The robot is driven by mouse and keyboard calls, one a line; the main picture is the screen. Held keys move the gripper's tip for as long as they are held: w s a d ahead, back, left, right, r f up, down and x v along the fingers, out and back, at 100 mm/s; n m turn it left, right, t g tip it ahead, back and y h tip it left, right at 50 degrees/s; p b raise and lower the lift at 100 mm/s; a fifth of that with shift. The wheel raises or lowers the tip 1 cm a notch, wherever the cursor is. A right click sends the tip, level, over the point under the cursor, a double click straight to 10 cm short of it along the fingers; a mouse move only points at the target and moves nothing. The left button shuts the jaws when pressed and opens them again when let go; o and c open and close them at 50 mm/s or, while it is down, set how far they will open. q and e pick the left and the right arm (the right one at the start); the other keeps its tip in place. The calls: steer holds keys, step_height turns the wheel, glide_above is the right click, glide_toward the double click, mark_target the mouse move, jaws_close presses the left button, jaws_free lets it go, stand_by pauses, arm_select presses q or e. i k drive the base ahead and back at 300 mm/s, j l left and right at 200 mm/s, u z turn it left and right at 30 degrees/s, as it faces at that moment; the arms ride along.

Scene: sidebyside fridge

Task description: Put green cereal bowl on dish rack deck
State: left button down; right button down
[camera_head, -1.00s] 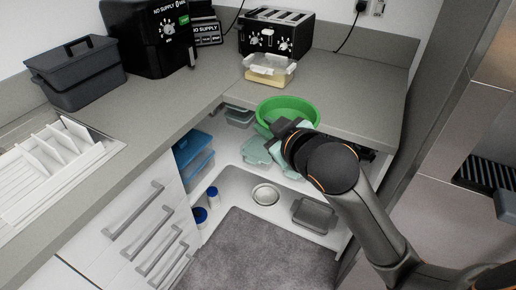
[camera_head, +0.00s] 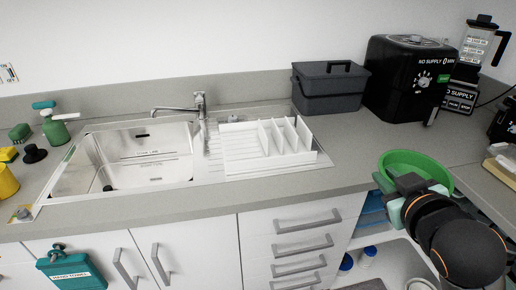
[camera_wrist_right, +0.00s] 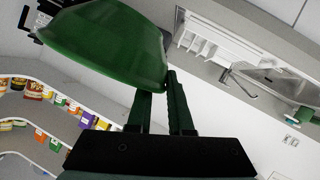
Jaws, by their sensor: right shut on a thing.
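The green cereal bowl (camera_head: 412,164) is at the right of the head view, held in the air by my right gripper (camera_head: 407,190) at the counter's front edge, above the open corner shelves. The right wrist view also shows the bowl (camera_wrist_right: 105,42), with the fingers of my right gripper (camera_wrist_right: 160,100) shut at its rim. The white dish rack (camera_head: 265,140) stands on the counter just right of the sink, left of the bowl. Its upright dividers are at its right part, and its left part looks bare. My left gripper is not in view.
The steel sink (camera_head: 140,155) with its tap (camera_head: 190,105) is left of the rack. A dark lidded bin (camera_head: 330,88) and a black appliance (camera_head: 408,75) stand behind and right of it. The counter (camera_head: 355,155) between rack and bowl is clear.

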mark_target(243, 153)
steer(key=j+u, duration=0.4)
steer(key=j, duration=0.55)
steer(key=i+j, duration=0.15)
steer(key=j, duration=0.25)
steer(key=i+j, duration=0.5)
steer(key=i, duration=0.05)
